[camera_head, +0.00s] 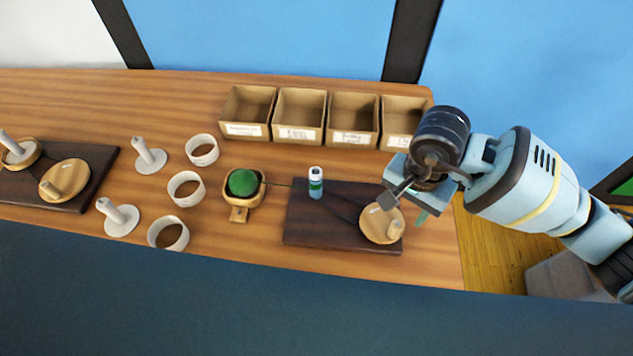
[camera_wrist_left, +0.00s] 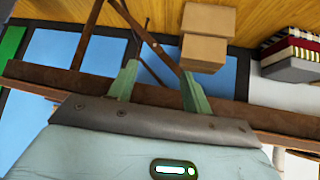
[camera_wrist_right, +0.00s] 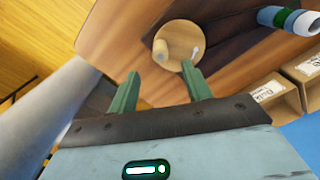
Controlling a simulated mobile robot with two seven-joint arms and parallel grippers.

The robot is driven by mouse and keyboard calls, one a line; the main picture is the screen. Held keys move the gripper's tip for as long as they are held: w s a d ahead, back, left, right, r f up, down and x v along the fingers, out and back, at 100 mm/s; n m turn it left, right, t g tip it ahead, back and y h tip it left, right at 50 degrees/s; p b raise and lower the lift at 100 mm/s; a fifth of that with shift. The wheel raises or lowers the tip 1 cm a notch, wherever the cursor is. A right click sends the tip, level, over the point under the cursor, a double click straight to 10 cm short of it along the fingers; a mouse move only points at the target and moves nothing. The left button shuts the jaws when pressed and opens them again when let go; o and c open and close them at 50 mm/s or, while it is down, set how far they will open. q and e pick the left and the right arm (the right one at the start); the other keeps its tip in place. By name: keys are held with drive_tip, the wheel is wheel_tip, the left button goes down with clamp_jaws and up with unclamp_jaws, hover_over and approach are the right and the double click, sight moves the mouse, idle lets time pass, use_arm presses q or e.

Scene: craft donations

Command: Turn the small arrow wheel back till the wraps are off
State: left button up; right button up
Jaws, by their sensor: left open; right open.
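The small arrow wheel (camera_head: 380,222) is a round wooden disc with a peg handle on a dark board (camera_head: 300,222). In the right wrist view the wheel (camera_wrist_right: 180,38) shows a pale arrow mark and its handle (camera_wrist_right: 160,49). A white post with a green band (camera_head: 316,184) stands on the board. My right gripper (camera_wrist_right: 160,78) is open and empty, above and beside the wheel. My left gripper (camera_wrist_left: 157,72) is open and empty, away from the table.
A second dark board with a wooden wheel (camera_head: 68,177) lies at the left. White rings (camera_head: 186,188) and pegs on round bases (camera_head: 149,156) stand between. The ball sits in a wooden holder (camera_head: 239,213). Several labelled boxes (camera_head: 300,116) line the back.

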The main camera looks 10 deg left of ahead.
sight(398, 225)
wheel_tip(398, 225, down, 6)
drive_tip(key=shift+s+r+b, duration=0.1)
drive_tip(key=shift+r+b, duration=0.05)
drive_tip(key=shift+b, duration=1.05)
drive_tip(key=shift+f+b, duration=0.4)
drive_tip(key=shift+f, duration=0.4)
use_arm(q)
drive_tip(key=shift+g, duration=0.5)
drive_tip(key=shift+s+d+f+b, duration=0.1)
drive_tip(key=shift+s+f, duration=0.35)
drive_tip(key=shift+f, duration=0.35)
drive_tip(key=shift+s+d+f+b, duration=0.15)
drive_tip(key=shift+s+f, duration=0.3)
drive_tip(key=shift+f, duration=0.35)
drive_tip(key=shift+s+a+f+b, duration=0.1)
drive_tip(key=shift+s+f, duration=0.35)
drive_tip(key=shift+f, duration=0.35)
use_arm(e)
drive_tip(key=shift+f, duration=0.75)
